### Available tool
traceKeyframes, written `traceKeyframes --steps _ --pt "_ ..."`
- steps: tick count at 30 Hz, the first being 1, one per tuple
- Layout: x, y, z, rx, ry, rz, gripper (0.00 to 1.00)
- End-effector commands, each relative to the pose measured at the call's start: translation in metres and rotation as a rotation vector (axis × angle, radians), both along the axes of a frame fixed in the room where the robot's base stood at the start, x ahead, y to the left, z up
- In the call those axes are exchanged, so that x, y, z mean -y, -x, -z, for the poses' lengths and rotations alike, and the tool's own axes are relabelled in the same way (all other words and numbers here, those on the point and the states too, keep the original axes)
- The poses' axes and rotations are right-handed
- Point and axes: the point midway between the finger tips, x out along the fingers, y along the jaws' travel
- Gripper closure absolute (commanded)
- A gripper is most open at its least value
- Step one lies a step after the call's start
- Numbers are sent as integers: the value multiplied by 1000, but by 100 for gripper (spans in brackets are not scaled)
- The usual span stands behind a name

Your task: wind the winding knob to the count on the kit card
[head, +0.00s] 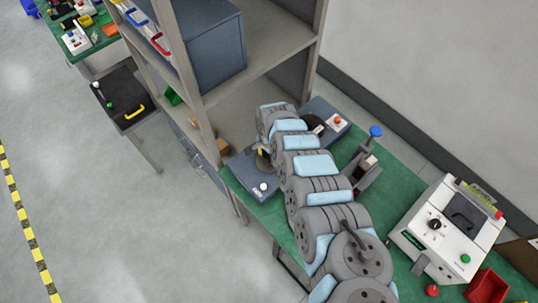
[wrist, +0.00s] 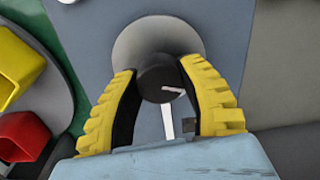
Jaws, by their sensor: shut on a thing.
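The winding knob (wrist: 158,78) is dark and round, with a short white line on its face. It sits on a wide grey round base on a blue-grey panel (wrist: 225,35). My gripper (wrist: 160,85) has its yellow ribbed fingers on both sides of the knob, shut on it. A white strip (wrist: 168,122) shows on the panel just below the knob. In the head view my arm reaches over the long blue-grey unit (head: 244,172), and the knob is hidden or too small to tell. I cannot make out a readable kit card.
A white button (head: 263,187) and a red button (head: 337,120) sit at the unit's ends. A shelf rack (head: 190,85) stands close behind. A white tester (head: 450,235) and blue-topped post (head: 375,132) are on the green bench.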

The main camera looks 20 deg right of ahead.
Motion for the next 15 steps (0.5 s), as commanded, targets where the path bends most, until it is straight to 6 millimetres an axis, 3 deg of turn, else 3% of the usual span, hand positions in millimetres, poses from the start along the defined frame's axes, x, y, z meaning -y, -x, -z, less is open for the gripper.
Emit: traceKeyframes --steps 15 --pt "1 0 1 -1 2 -318 95"
